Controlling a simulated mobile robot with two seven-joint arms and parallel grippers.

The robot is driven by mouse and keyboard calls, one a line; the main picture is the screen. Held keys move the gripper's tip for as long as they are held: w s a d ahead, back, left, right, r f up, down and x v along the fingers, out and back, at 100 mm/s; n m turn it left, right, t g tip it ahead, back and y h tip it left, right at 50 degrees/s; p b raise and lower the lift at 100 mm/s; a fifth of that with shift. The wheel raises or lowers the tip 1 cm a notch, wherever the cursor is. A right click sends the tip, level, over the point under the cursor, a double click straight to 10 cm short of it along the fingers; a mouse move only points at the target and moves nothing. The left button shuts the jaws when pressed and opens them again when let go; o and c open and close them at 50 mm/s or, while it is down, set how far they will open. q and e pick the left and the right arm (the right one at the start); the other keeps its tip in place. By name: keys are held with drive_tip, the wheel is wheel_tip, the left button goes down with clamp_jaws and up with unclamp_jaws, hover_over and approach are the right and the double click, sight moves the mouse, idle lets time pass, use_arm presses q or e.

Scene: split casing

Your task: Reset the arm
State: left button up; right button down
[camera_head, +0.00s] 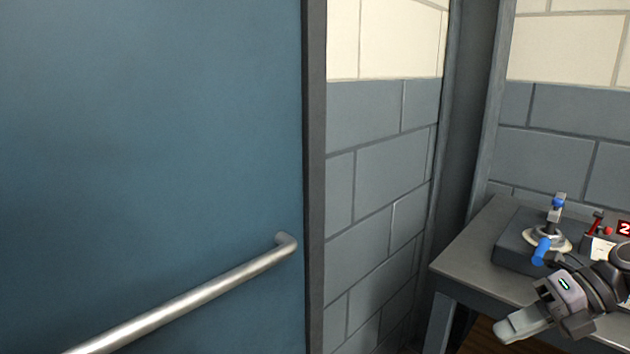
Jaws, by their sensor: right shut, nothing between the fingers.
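My right gripper (510,328) is at the lower right, in front of the table's front edge. Its fingers point to the lower left and are together, with nothing held. My right arm comes in from the right edge and covers part of the table and the control box. My left gripper is out of view.
A grey table (468,250) stands in the right corner. A large blue door (150,130) with a metal bar handle (190,298) fills the left.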

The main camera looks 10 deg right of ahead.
drive_tip(key=s+a+f+m+t+h+p, duration=0.1)
drive_tip(key=s+a+f+m+t+h, duration=0.3)
drive_tip(key=f+m, duration=0.6)
drive_tip(key=d+f+m+t+h+p, duration=0.1)
drive_tip(key=f+m+t, duration=0.6)
drive_tip(key=m, duration=0.4)
use_arm(q)
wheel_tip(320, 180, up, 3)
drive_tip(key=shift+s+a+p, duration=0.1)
drive_tip(key=shift+p, duration=0.45)
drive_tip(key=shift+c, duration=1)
use_arm(e)
drive_tip(key=s+a+f+m+g+h, duration=0.1)
drive_tip(key=s+a+f+m+g, duration=0.1)
drive_tip(key=a, duration=0.5)
drive_tip(key=s+a+f+m+g+h, duration=0.1)
drive_tip(key=s+a+f+m+g, duration=0.1)
drive_tip(key=s+a+f+m, duration=0.3)
drive_tip(key=a+m, duration=0.3)
drive_tip(key=m, duration=0.1)
drive_tip(key=shift+f+h, duration=0.4)
